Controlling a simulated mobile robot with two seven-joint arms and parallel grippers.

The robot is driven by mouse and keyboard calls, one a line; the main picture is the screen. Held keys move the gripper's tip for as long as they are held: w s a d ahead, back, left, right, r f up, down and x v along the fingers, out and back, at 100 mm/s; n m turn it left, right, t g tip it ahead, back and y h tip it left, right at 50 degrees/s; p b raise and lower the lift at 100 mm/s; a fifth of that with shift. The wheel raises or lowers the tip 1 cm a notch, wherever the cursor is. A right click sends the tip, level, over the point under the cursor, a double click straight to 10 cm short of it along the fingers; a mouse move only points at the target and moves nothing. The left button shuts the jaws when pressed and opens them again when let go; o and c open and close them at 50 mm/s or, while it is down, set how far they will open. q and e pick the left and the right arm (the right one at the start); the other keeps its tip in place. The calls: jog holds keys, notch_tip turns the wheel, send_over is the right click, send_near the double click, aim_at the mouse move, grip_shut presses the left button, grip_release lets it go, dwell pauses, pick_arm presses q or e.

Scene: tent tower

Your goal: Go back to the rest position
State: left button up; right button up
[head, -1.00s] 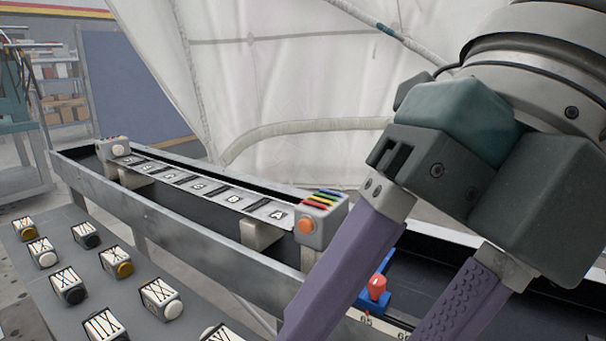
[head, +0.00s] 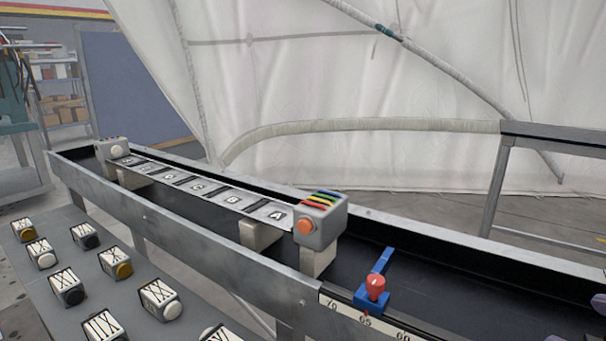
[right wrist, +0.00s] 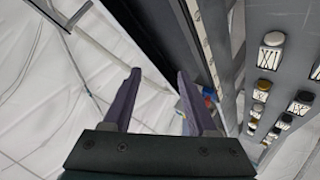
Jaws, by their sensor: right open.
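My right gripper (right wrist: 157,100) shows in the right wrist view with its two purple fingers apart and nothing between them. In the head view only small purple bits of it show at the right edge. It is clear of the long metal trough (head: 215,228) and of the blue slider with a red knob (head: 375,287) on the trough's front scale. My left gripper is not in view.
A lettered rail (head: 205,187) runs along the trough to a grey box with an orange button (head: 318,220). Several blocks with Roman numerals stand on a grey panel (head: 30,290) at front left. White tent fabric (head: 330,85) hangs behind. A dark partition (head: 125,85) stands at back left.

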jog(key=s+d+f+g+h, duration=0.1)
jog(key=s+d+f+g, duration=0.1)
jog(key=s+f+g, duration=0.35)
jog(key=s+d+f+g, duration=0.2)
jog(key=s+d, duration=0.1)
jog(key=s, duration=0.5)
jog(key=a+f+m+y, duration=0.1)
jog(key=a+m+y, duration=0.25)
jog(key=a, duration=0.65)
notch_tip(320, 180, up, 51)
jog(key=p, duration=5.1)
jog(key=shift+s+a+r+p, duration=0.2)
jog(key=shift+s+a+p, duration=0.05)
jog(key=shift+s+p, duration=0.1)
jog(key=shift+m+h, duration=0.25)
